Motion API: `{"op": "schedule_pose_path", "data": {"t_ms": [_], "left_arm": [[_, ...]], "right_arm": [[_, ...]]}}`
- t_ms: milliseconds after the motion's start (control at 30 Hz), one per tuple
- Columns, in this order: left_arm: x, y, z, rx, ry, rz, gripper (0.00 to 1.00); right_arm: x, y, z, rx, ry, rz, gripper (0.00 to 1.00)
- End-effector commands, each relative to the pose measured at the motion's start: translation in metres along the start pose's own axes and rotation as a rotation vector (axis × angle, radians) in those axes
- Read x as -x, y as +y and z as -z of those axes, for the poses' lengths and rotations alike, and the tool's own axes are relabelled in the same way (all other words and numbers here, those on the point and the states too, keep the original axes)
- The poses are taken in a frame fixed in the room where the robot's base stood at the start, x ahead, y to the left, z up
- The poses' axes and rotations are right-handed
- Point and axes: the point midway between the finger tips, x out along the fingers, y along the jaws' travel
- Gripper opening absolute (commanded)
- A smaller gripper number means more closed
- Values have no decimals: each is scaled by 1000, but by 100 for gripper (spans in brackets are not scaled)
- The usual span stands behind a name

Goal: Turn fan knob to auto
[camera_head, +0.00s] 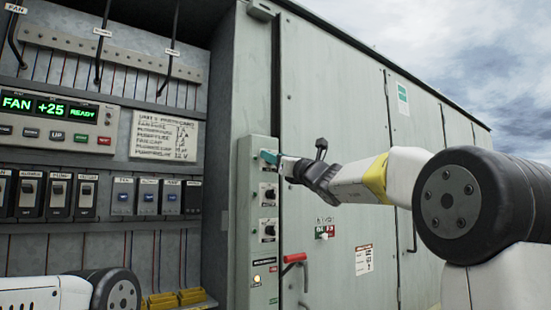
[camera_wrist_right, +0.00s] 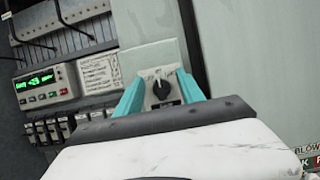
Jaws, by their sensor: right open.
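A narrow grey panel (camera_head: 258,210) on the cabinet's door post carries a column of black rotary knobs. The middle knob (camera_head: 268,192) and lower knob (camera_head: 268,230) show in the head view; the top of the column is behind my right gripper (camera_head: 270,157). In the right wrist view a black knob (camera_wrist_right: 161,88) on a pale plate sits between the two teal fingers of my right gripper (camera_wrist_right: 160,92), which is open. Contact with the knob cannot be told. The knob labels are too small to read, so which is the fan knob is unclear. My left gripper is out of frame.
A controller with a green display (camera_head: 48,107) reading "FAN +25 READY" is at left, above rows of breakers (camera_head: 58,194). A red-handled lever (camera_head: 294,258) sticks out below right of the knob panel. Large flat cabinet doors (camera_head: 340,90) extend right.

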Motion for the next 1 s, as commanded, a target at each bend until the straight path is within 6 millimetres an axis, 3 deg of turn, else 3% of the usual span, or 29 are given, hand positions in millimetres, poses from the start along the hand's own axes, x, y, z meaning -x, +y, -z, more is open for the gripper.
{"op": "schedule_pose_path", "data": {"t_ms": [133, 367, 400, 733, 1000], "left_arm": [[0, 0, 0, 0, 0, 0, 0], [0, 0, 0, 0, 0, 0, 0], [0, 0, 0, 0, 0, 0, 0], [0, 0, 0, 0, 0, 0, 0], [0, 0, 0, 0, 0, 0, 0]], "right_arm": [[0, 0, 0, 0, 0, 0, 45], [0, 0, 0, 0, 0, 0, 2], [0, 0, 0, 1, 0, 0, 0], [0, 0, 0, 30, 0, -11, 0], [0, 0, 0, 171, -1, -70, 0]]}}
